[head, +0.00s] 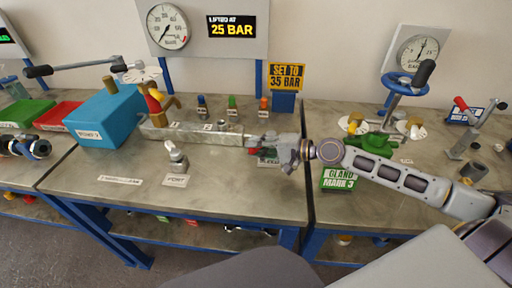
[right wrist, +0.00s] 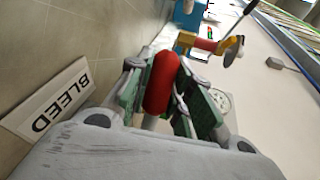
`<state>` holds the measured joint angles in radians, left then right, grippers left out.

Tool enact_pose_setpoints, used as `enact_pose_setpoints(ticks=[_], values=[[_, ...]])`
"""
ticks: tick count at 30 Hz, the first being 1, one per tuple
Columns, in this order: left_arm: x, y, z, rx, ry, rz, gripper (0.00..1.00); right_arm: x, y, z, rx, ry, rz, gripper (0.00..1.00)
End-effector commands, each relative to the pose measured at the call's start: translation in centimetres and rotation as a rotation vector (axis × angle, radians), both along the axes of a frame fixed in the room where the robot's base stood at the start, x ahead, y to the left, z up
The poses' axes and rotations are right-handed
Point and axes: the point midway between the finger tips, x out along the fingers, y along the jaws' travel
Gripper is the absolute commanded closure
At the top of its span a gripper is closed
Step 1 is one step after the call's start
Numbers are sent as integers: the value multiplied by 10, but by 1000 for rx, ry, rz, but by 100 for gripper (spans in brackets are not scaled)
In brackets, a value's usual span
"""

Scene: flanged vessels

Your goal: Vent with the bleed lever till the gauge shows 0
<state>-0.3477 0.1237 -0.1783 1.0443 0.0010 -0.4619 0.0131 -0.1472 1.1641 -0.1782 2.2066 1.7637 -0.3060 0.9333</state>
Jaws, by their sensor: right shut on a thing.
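My right gripper (head: 268,147) reaches in from the right, low over the bench's right part. In the right wrist view its green-padded fingers (right wrist: 160,90) are shut around the red grip of the bleed lever (right wrist: 161,80). In the head view only a bit of red (head: 253,151) shows beside the fingers; the rest of the lever is hidden. The BLEED label (right wrist: 56,98) lies on the bench beside the gripper. The round white gauge (head: 167,26) is on the back panel; its needle is too small to read surely. My left gripper is not in view.
A sign beside the gauge reads LIFTED AT 25 BAR (head: 232,26). A blue box (head: 105,117) and a long grey metal block (head: 195,133) stand left of the gripper. Several small coloured-top pieces stand behind. A green valve (head: 372,145) with a blue handwheel is to the right.

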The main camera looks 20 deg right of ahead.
Motion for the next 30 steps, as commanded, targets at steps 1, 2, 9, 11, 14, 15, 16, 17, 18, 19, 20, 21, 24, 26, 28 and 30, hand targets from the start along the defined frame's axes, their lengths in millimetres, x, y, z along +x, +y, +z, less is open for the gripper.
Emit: enact_pose_setpoints(ticks=[1, 2, 9, 11, 14, 15, 16, 17, 18, 19, 20, 21, 24, 26, 28, 30], values=[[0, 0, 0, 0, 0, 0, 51, 3, -3, 2, -1, -6, -8, 100], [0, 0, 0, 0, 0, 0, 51, 3, -3, 2, -1, -6, -8, 100], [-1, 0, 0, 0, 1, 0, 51, 3, -2, 2, 1, -5, -7, 65], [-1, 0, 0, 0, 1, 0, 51, 2, -2, 2, 1, -4, -5, 57], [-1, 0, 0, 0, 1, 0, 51, 1, -1, 1, 1, -2, -3, 56], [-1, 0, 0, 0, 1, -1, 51, 1, -1, 1, 2, -2, -2, 56], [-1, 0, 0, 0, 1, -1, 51, 1, -1, 1, 2, -2, -2, 56], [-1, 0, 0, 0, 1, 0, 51, 1, 0, 1, 2, -2, -2, 56], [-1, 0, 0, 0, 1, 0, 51, 1, 0, 1, 2, -2, -1, 56], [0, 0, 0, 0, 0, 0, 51, 1, 0, 1, 1, -1, -1, 56], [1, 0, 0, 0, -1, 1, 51, 1, 0, 1, 2, -1, -1, 56], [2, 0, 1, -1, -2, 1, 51, 0, 0, 1, 2, -1, 0, 56], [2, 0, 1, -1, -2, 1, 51, 0, 0, 1, 2, -1, 0, 56], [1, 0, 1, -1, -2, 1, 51, 0, 0, 1, 2, -1, 0, 56], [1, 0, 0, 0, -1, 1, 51, -1, -1, 1, 3, 0, -1, 56], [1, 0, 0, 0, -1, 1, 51, -2, -2, 1, 4, 2, 0, 56]])
